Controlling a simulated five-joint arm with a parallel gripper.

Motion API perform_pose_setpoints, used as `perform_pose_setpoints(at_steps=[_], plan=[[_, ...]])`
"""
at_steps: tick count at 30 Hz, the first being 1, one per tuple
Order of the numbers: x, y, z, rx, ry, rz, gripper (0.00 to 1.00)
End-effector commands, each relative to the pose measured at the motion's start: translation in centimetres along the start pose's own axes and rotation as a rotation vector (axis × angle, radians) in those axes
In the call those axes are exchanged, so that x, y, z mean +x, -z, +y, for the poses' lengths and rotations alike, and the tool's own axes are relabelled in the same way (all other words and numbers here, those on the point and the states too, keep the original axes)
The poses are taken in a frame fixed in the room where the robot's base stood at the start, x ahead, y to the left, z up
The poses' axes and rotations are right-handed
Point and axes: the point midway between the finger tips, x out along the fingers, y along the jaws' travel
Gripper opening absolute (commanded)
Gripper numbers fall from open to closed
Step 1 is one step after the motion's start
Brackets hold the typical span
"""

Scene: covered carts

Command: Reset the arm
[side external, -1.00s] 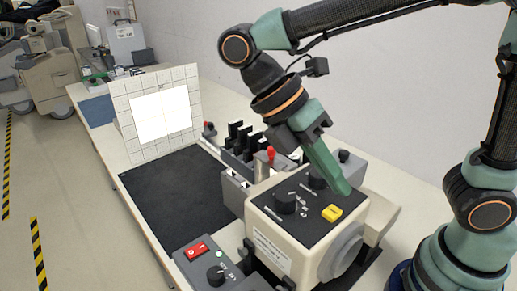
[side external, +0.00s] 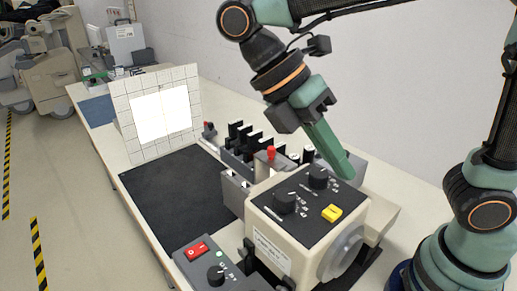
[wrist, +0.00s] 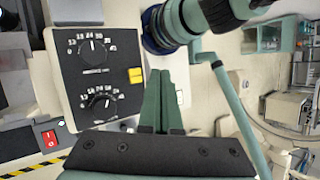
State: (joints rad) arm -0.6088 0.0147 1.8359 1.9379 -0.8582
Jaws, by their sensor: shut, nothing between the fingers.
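My gripper (side external: 340,171) is shut and empty. In the side external view its green fingers point down and to the right, above the far right edge of a cream box's black top panel. The cream box (side external: 268,241) carries two black dials (side external: 285,203) and a yellow button (side external: 331,213). In the wrist view my closed fingers (wrist: 161,82) show beside the box's panel, with the yellow button (wrist: 135,75) just left of them. Both dials (wrist: 94,52) show there too. I cannot tell the exact height of the fingertips above the box.
A control box with a red switch (side external: 195,250) and a dial stands in front. A row of black-and-white blocks (side external: 248,137) and a red knob (side external: 271,152) are behind the cream box. A lit white screen (side external: 162,113) stands at the back. The dark mat (side external: 180,195) is clear.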

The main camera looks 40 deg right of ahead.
Motion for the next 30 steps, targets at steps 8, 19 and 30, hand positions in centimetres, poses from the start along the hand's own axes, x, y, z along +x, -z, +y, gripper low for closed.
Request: perform_pose_setpoints(at_steps=[8, 19, 30], plan=[[1.5, -2.0, 3.0, 0.322, -0.124, 0.238, 0.00], [3.3, -7.3, 9.7, 1.071, -0.347, 0.801, 0.00], [3.4, -10.8, 12.4, 1.400, -0.445, 1.101, 0.00]])
